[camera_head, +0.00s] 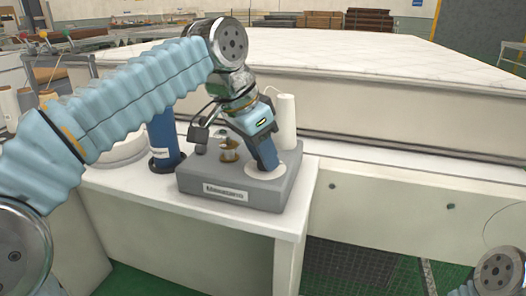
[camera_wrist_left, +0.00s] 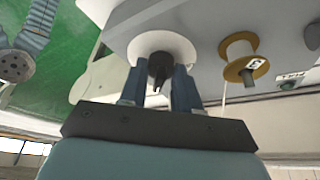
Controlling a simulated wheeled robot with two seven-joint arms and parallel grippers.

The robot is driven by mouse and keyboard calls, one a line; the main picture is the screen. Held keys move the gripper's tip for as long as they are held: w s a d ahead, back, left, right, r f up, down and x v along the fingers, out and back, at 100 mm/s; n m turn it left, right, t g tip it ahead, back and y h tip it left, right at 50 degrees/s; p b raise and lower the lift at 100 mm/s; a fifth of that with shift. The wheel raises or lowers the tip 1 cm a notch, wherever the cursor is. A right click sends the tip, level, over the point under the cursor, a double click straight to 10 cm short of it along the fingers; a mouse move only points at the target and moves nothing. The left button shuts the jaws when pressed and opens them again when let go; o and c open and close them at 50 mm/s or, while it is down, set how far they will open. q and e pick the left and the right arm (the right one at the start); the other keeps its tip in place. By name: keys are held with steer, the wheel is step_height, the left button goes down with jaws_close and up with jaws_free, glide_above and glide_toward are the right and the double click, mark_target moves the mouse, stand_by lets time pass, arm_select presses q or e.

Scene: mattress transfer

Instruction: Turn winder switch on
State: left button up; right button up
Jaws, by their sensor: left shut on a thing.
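The winder (camera_head: 215,183) is a grey box with a label on its front, on the white table. A white disc (camera_head: 262,176) lies on its top at the right; the disc also shows in the left wrist view (camera_wrist_left: 143,47). My left gripper (camera_head: 268,163) points down onto this disc. In the left wrist view its two fingers (camera_wrist_left: 160,84) are closed around a small dark switch knob (camera_wrist_left: 157,66) standing on the disc. In the head view the fingers hide the knob. My right gripper is out of view; only part of that arm shows at the lower right.
A gold bobbin (camera_head: 229,152) stands on the winder just left of my gripper, and a white cone (camera_head: 286,122) stands behind it. A blue spool (camera_head: 163,140) is to the left. A large mattress (camera_head: 380,60) lies behind the table.

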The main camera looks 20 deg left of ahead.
arm_select(q)
steer(key=shift+m, duration=0.5)
steer(key=o, duration=1)
steer(key=shift+o, duration=0.2)
